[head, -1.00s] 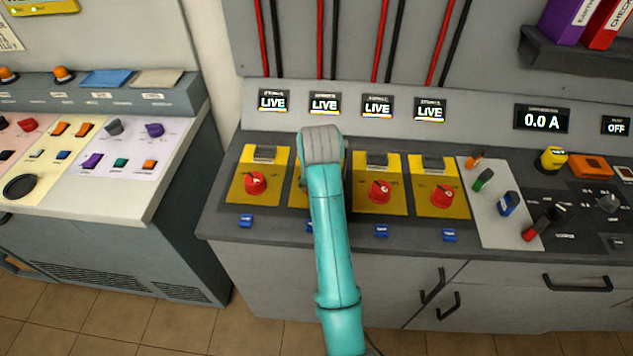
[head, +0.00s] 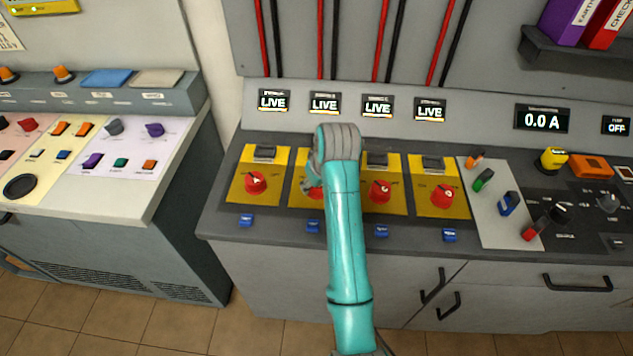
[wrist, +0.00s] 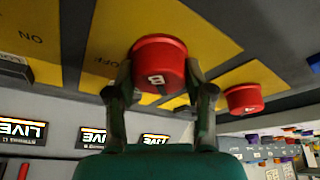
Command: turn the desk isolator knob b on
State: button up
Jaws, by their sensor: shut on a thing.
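The red round isolator knob B (wrist: 158,58), marked with a letter B, sits on its yellow plate (wrist: 105,40) in the wrist view. My gripper (wrist: 160,90) is shut on it, with one finger on each side of the knob. In the head view only the left edge of knob B (head: 315,192) shows, on the second yellow plate from the left (head: 299,170). The display above that plate (head: 324,104) reads LIVE.
Similar red knobs on yellow plates stand close by: one to the left (head: 256,184), two to the right (head: 380,191) (head: 442,196). Blue switches (head: 381,231) line the desk front. A grey panel with coloured controls (head: 495,208) lies further right.

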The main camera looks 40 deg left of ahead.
jog(key=o, duration=1.2)
jog(key=shift+c, duration=0.2)
jog(key=v, duration=0.7)
jog(key=shift+r, duration=0.2)
